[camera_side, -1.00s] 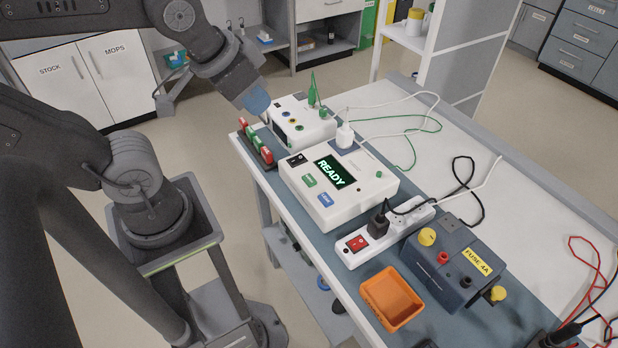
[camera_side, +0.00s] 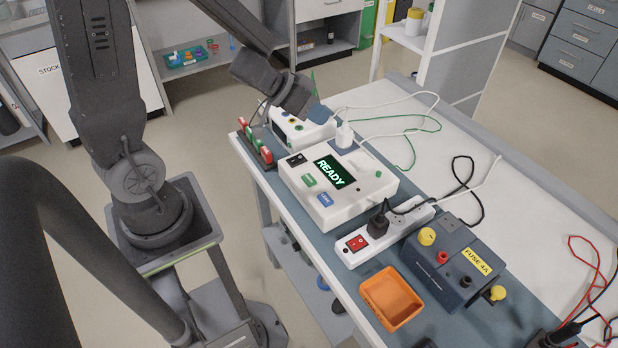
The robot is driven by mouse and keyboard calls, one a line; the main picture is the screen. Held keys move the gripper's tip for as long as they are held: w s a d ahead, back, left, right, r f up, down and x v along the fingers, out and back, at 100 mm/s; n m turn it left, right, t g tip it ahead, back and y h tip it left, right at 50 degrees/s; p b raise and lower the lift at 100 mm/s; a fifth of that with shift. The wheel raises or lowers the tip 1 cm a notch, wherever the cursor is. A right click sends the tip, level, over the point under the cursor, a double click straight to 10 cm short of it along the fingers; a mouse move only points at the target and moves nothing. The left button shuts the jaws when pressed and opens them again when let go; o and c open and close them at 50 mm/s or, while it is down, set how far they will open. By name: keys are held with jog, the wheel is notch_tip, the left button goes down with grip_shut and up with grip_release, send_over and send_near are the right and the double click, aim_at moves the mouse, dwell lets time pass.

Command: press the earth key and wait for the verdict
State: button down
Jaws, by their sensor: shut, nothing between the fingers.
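The white tester (camera_side: 345,205) lies on the bench with its screen (camera_side: 335,171) lit and reading READY in green. On its top are a green key (camera_side: 309,181) and a blue key (camera_side: 325,200); their lettering is too small to read surely. A black switch (camera_side: 296,160) sits at its back left corner. My gripper (camera_side: 322,118) is at the wrist's blue end, over the smaller white unit behind the tester. It is shut and empty, its fingertips hard to make out. It is behind the green key and apart from it. The wrist partly covers the smaller unit.
The smaller white unit (camera_side: 304,133) has coloured sockets. A rack of red and green pieces (camera_side: 255,148) stands on the left edge. A power strip (camera_side: 362,246), an orange tray (camera_side: 393,299) and a dark fuse box (camera_side: 448,262) lie in front. Cables trail across the right side.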

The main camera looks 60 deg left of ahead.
aim_at(309, 177)
jog(key=s+f+g+h, duration=0.1)
jog(key=f, duration=0.1)
jog(key=s+d+f+g+h, duration=0.1)
jog(key=s, duration=0.1)
jog(key=shift+f+g+h, duration=0.35)
jog(key=shift+g+h, duration=0.05)
jog(key=shift+f, duration=4.4)
jog(key=shift+f, duration=0.4)
jog(key=shift+f, duration=0.35)
jog(key=shift+r, duration=0.75)
